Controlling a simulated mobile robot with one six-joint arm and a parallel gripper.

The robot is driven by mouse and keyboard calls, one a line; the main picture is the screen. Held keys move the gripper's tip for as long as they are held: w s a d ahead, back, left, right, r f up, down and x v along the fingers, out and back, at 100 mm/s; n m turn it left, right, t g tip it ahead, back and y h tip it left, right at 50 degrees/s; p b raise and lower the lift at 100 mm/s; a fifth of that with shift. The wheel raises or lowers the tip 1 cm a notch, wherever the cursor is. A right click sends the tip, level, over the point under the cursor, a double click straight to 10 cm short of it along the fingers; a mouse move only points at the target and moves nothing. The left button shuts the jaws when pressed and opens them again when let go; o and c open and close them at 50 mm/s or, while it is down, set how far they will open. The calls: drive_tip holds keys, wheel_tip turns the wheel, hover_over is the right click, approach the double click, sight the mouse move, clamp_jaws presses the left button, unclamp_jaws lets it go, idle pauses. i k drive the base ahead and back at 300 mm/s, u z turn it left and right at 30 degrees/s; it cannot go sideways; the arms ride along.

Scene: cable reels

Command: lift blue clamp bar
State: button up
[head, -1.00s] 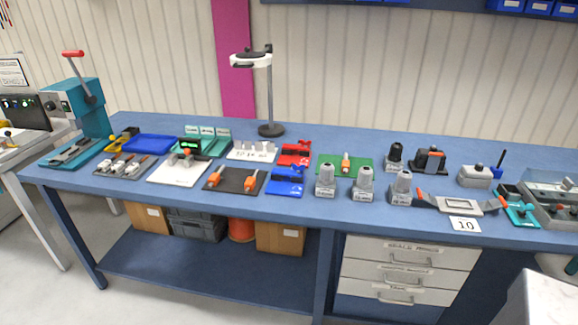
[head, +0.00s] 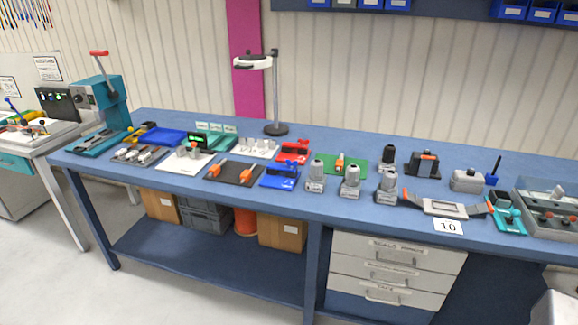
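A blue clamp (head: 279,182) sits on the blue workbench (head: 340,208), near its front edge and left of the grey cone-topped units. A raised blue bar (head: 284,170) shows along the top of its flat base. The bar looks down on the base, but it is too small to tell whether it is latched. A similar red clamp (head: 293,152) stands just behind it. My gripper is not in view.
A dark board with orange-handled pieces (head: 234,172) lies close on the left. Several grey cone-topped units (head: 316,178) stand close on the right. A lamp stand (head: 276,128) rises behind. Drawers (head: 392,273) hang below the bench. The floor at front left is clear.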

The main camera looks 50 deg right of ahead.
sight(276, 166)
drive_tip(key=z, duration=0.25)
drive_tip(key=k, duration=1.05)
drive_tip(key=z, duration=0.25)
drive_tip(key=i, duration=0.85)
drive_tip(key=u, duration=0.05)
